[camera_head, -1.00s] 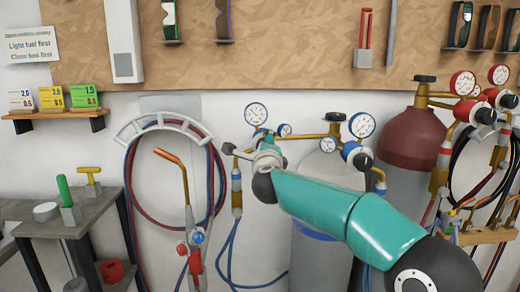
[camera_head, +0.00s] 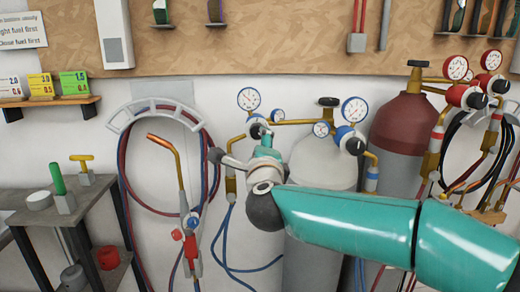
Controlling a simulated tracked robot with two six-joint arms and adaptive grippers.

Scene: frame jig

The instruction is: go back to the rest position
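My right arm comes in from the lower right, teal with dark joints. Its wrist end (camera_head: 264,160) is in front of the oxygen-style regulator with two white gauges (camera_head: 249,99) (camera_head: 354,109) on the grey cylinder (camera_head: 322,168). The fingers are hidden or too small to make out, so I cannot tell whether the gripper is open or shut, or whether it touches the regulator. No held object shows. My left arm and gripper are not in view.
A torch (camera_head: 180,185) and looped hoses (camera_head: 127,170) hang on a wall rack (camera_head: 153,107). A dark red cylinder (camera_head: 404,130) with red-rimmed gauges (camera_head: 456,68) stands right. A grey bench (camera_head: 30,215) stands left. A small shelf (camera_head: 50,105) holds colored cards.

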